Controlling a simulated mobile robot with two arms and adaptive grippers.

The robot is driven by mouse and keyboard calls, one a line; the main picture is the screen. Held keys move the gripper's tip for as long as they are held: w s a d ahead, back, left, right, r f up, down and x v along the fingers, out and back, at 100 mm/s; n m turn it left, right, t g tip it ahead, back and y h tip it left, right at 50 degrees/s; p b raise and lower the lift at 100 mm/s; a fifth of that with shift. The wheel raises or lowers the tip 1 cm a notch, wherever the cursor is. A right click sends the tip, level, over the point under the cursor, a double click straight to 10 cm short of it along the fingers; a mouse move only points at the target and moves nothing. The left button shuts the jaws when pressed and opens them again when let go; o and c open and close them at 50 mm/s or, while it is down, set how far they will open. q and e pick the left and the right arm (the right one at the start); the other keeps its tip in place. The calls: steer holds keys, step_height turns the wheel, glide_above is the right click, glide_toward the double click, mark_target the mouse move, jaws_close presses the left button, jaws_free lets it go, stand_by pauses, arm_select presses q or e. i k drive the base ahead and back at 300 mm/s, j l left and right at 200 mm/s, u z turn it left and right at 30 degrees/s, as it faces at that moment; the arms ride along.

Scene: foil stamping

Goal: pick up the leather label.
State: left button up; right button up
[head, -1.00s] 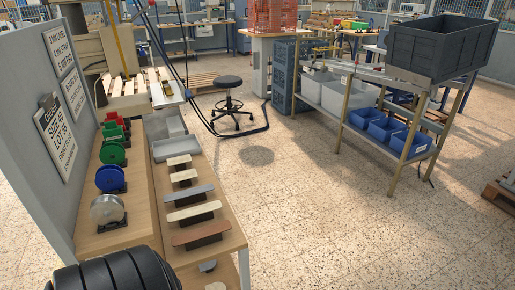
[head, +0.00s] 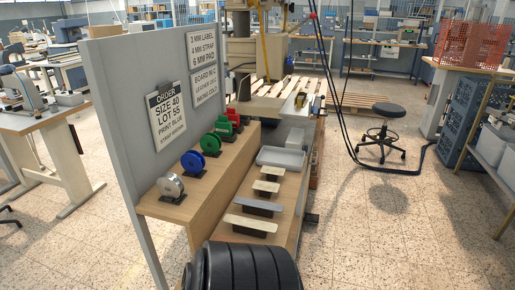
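Several flat strips lie on dark stands along the lower wooden shelf. From far to near they are a small tan piece (head: 272,172), a small cream piece (head: 266,187), a grey strip (head: 259,204) and a longer cream strip (head: 250,222). I cannot tell for sure which is the leather label. Nothing is seen holding any of them. A black ribbed part of my own body covers the near end of the shelf. Neither gripper shows in the head view.
Silver (head: 171,186), blue (head: 193,162), green (head: 211,143) and red (head: 228,127) items stand on the upper shelf beside a grey panel (head: 118,120) with signs. A grey tray (head: 281,158) sits behind the strips. A stool (head: 386,130) stands right; floor between is clear.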

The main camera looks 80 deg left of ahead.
mark_target(259, 185)
steer(key=i+u, duration=0.2)
steer(key=u, duration=0.3)
steer(key=i+u, duration=0.2)
steer(key=u, duration=0.25)
steer(key=i+u, duration=0.2)
steer(key=u, duration=0.3)
steer(key=i+l+u, duration=0.15)
steer(key=u, duration=0.3)
steer(key=l, duration=0.1)
